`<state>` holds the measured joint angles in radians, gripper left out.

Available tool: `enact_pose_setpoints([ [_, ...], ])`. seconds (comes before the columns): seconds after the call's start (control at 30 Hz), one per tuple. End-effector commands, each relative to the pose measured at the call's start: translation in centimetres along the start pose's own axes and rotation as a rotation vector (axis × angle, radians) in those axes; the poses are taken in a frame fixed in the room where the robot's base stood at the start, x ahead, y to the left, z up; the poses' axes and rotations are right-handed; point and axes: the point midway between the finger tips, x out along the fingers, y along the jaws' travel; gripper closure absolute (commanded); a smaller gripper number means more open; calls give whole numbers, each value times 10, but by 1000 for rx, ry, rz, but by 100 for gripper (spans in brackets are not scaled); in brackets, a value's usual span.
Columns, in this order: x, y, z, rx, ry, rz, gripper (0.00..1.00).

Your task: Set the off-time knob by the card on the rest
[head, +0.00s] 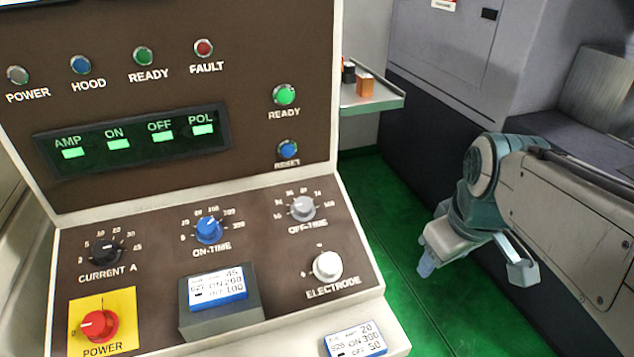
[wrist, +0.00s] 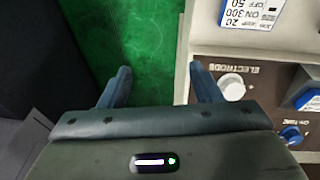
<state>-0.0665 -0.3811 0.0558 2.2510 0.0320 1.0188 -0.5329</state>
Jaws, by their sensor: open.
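The off-time knob (head: 303,208) is grey and sits at the upper right of the sloped panel in the head view. Its exact setting is too small to read surely. A white and blue card (head: 217,288) lies on a dark rest (head: 222,318) below the on-time knob; it appears to read 45, ON 200 and OFF 100. My gripper (head: 427,266) is open and empty, right of the panel and apart from the knob. In the wrist view its two fingers (wrist: 160,85) hang over the floor and the panel's edge. The off-time knob does not show there.
Another card (head: 355,340), reading 20, ON 300, OFF 50, lies on the front ledge. The white electrode knob (head: 327,265), blue on-time knob (head: 209,230), black current knob (head: 104,252) and red power switch (head: 99,325) are nearby. Green floor (head: 390,230) is clear right of the console.

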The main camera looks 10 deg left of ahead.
Motion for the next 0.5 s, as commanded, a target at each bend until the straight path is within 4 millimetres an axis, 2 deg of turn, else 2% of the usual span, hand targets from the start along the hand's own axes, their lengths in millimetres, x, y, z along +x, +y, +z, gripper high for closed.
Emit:
enact_pose_setpoints([
  [0.03, -2, -2, -16, -107, 1, -11, 42],
  [0.1, -6, -4, -36, -262, 4, -27, 42],
  [0.5, -26, -28, -143, -1133, 64, -114, 42],
])
